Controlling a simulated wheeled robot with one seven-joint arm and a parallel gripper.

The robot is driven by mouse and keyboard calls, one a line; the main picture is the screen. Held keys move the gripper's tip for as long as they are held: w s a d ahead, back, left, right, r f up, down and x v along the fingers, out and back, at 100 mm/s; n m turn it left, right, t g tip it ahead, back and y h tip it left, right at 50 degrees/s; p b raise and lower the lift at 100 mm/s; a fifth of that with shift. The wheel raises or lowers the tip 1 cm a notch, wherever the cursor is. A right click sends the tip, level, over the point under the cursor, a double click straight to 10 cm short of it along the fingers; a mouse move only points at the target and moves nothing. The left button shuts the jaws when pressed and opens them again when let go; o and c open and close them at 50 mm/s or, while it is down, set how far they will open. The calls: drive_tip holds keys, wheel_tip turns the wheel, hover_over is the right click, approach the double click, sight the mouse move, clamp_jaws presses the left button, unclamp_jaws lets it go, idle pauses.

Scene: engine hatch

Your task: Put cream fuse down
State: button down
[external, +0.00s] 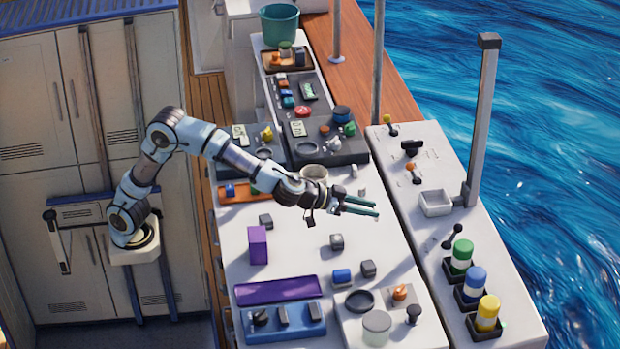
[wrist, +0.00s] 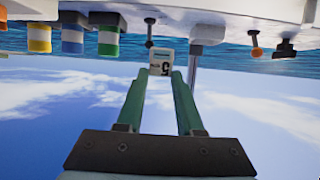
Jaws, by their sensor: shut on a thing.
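The cream fuse (wrist: 162,60) is a small pale block with a dark marking like a 5, seen in the wrist view between the tips of my two green fingers. My gripper (wrist: 163,75) is shut on it. In the external view my gripper (external: 376,208) is stretched out level over the right side of the white bench (external: 295,240), with its fingers pointing right. I cannot clearly make out the fuse there. The wrist view is upside down, with sky below the fingers.
A purple block (external: 258,245), a purple tray (external: 277,291) and a blue tray (external: 300,333) are on the near bench. Grey blocks (external: 336,242) stand below my gripper. The right-hand counter (external: 420,235) holds a white bin (external: 436,203), a tall post (external: 482,125) and green, blue and yellow canisters (external: 474,285).

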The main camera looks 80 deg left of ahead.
drive_tip(key=w+a+n+y+p, duration=0.2)
drive_tip(key=a+n+y+p, duration=0.35)
drive_tip(key=a, duration=0.45)
drive_tip(key=shift+g+y, duration=0.25)
drive_tip(key=shift+g, duration=0.25)
drive_tip(key=f+b, duration=0.1)
drive_tip(key=f, duration=0.3)
drive_tip(key=shift+a, duration=0.2)
drive_tip(key=shift+f+b, duration=0.6)
drive_tip(key=shift+f, duration=2.05)
drive_tip(key=shift+f, duration=0.15)
drive_tip(key=c, duration=0.5)
unclamp_jaws()
drive_tip(key=shift+c, duration=0.2)
drive_tip(key=shift+r, duration=0.2)
drive_tip(key=v, duration=1.2)
